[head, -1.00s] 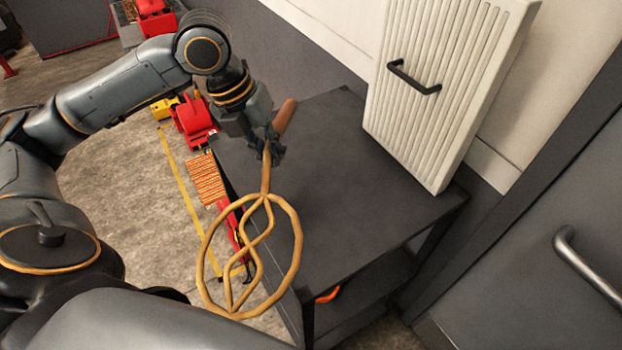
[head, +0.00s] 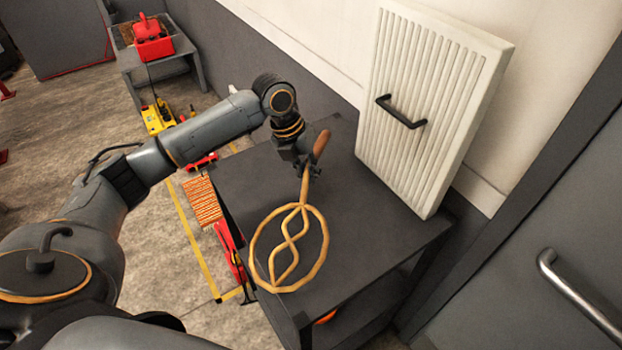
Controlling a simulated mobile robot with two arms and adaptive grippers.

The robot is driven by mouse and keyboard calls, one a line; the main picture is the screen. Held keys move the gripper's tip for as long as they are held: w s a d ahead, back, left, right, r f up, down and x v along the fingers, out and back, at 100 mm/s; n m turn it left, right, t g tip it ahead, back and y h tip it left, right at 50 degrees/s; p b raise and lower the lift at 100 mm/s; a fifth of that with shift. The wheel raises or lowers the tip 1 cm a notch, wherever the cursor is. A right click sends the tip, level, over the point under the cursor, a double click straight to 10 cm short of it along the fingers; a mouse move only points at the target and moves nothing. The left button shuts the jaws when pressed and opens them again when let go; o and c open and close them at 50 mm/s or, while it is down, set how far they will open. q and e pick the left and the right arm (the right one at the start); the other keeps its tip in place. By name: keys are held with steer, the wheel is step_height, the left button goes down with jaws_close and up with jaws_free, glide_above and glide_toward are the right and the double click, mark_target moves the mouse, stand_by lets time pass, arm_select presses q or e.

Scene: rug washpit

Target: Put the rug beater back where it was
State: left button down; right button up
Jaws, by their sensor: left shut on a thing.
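The rug beater (head: 322,232) has a looped cane head and a brown handle grip. My left gripper (head: 308,170) is shut on its handle, just below the brown grip. The beater's head points toward the front of the dark table (head: 375,225), with its left part over the table's left edge. I cannot tell whether the beater touches the tabletop. My right gripper is not in view.
A white ribbed panel with a black handle (head: 402,112) stands on the table's right side by the wall. A grey door with a metal handle (head: 580,295) is at the right. A red machine and a striped brush-like piece (head: 202,200) are left of the table. The table's middle is bare.

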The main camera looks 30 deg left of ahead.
arm_select(q)
steer(key=shift+w+f, duration=0.25)
steer(key=shift+p+x, duration=0.8)
steer(key=shift+x, duration=0.3)
steer(key=shift+s+a+f, duration=0.1)
steer(key=shift+a+f, duration=0.15)
steer(key=shift+f, duration=0.35)
steer(key=c, duration=1.3)
jaws_free()
steer(key=shift+f, duration=0.1)
steer(key=shift+c, duration=0.2)
steer(key=b+v, duration=0.2)
steer(key=v, duration=1)
